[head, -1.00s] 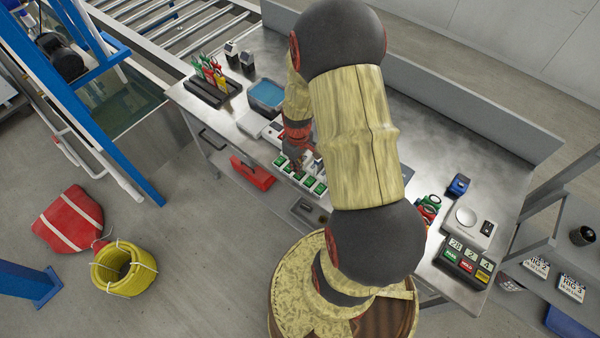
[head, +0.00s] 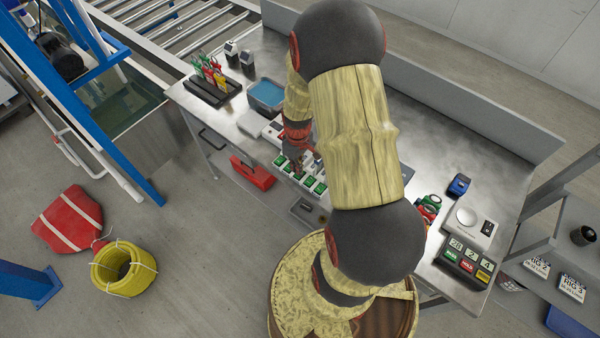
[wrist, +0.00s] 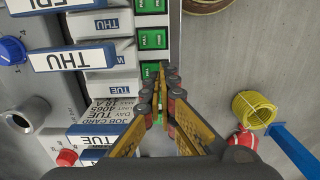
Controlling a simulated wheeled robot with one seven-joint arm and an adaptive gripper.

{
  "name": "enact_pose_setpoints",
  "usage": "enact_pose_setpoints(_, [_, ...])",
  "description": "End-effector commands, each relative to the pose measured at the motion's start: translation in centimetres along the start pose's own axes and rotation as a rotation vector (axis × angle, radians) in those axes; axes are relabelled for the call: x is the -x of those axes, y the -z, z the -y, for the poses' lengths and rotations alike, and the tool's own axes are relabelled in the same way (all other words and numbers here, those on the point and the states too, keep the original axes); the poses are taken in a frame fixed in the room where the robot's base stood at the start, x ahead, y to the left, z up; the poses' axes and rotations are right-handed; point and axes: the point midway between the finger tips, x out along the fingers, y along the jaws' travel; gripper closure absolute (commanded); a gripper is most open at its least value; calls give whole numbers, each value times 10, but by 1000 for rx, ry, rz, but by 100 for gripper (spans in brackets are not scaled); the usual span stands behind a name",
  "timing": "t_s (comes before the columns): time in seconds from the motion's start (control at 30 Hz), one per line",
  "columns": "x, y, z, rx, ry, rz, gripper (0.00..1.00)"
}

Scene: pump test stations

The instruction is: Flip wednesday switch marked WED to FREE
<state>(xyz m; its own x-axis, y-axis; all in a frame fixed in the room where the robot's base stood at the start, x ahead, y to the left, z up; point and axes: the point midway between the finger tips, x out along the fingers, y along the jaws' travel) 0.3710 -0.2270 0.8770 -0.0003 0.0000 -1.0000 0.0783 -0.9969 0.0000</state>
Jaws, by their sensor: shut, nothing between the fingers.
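The switch panel (head: 309,181), with a row of green tiles, lies at the front of the bench in the head view. In the wrist view, green tiles (wrist: 152,39) run beside white pieces marked THU (wrist: 113,22). Contact cannot be told. In the head view my gripper (head: 297,166) is partly hidden and points down at the panel.
A red toolbox (head: 252,173) stands by the bench's front edge. A blue-topped tray (head: 266,95) and a tool rack (head: 212,88) stand to the left. A scale (head: 468,222) and a label block (head: 465,260) stand right. A yellow hose coil (head: 124,268) lies on the floor.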

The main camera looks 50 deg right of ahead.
Motion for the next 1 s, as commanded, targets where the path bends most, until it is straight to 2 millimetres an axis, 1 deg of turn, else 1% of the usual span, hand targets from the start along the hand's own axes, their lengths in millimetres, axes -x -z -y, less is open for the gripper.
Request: enact_pose_setpoints(1.0, [-14,0,0,0,0,0,100])
